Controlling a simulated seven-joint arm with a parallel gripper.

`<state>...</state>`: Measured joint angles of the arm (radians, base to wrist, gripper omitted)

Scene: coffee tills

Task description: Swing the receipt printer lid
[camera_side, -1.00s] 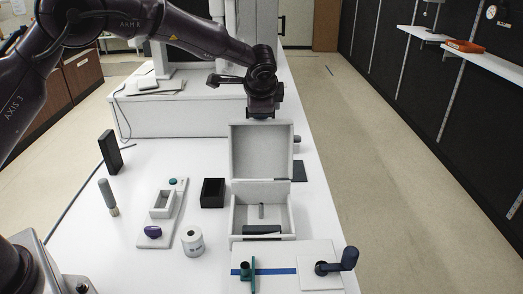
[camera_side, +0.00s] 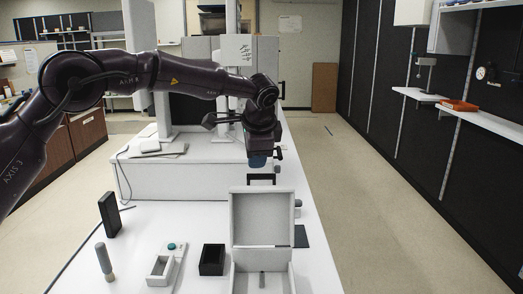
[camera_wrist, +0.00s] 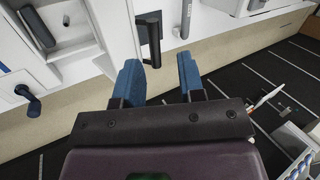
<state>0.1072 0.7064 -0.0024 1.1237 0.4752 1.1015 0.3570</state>
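The receipt printer (camera_side: 236,270) is a white box whose lid (camera_side: 260,215) stands upright and open in the side view. A black bar handle (camera_side: 262,180) shows at the lid's top edge; in the wrist view the handle (camera_wrist: 150,38) is beside a white panel. My gripper (camera_side: 258,160) is above the lid and handle. In the wrist view my gripper's blue fingers (camera_wrist: 160,75) are apart with nothing between them. The handle is just beyond the fingertips, apart from them or barely level; the exact gap is unclear.
A black open box (camera_side: 212,260), a grey-handled tool (camera_side: 103,262) and a dark upright block (camera_side: 109,214) stand left of the printer. A raised white counter (camera_side: 190,180) is behind. The wrist view shows a dark crank (camera_wrist: 30,98).

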